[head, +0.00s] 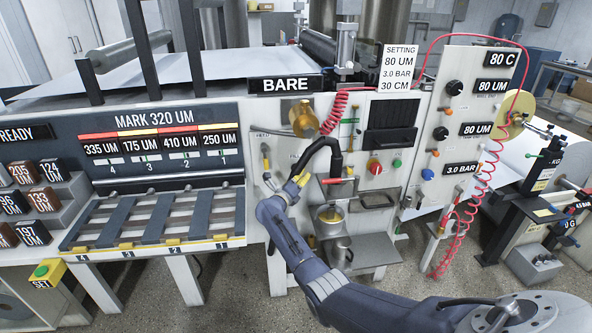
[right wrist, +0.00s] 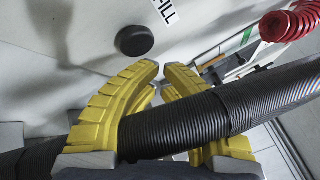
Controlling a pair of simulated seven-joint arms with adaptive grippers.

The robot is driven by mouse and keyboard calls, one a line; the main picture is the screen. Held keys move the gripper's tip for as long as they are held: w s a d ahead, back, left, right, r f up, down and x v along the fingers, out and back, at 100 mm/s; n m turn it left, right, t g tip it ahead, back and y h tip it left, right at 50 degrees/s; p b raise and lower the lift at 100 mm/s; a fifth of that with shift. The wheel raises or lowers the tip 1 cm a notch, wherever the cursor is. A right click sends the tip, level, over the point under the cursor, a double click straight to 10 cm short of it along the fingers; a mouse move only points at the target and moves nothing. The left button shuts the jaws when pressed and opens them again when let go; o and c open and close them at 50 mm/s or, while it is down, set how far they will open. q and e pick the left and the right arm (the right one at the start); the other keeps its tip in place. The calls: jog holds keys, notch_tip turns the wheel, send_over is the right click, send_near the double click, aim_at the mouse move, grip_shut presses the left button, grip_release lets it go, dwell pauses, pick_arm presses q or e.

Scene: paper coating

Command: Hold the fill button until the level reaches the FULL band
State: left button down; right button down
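The round black button (right wrist: 134,40) is on the pale panel in the right wrist view, with a partly cut-off label ending in "ILL" beside it. In the head view my right gripper (head: 300,177) is at the panel, by small FILL lettering. A slim upright gauge (head: 353,128) is to its right; its level and band are too small to read. My left gripper is out of view.
A red coiled hose (head: 333,112) hangs right of the brass-coloured disc (head: 303,119). A metal cup (head: 330,214) stands on a shelf below. Control knobs line the right panel (head: 460,130).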

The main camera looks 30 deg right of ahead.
jog(key=shift+w+d, duration=0.2)
jog(key=shift+w, duration=0.3)
jog(key=shift+w+d, duration=0.2)
jog(key=shift+w, duration=0.3)
dwell(7.0)
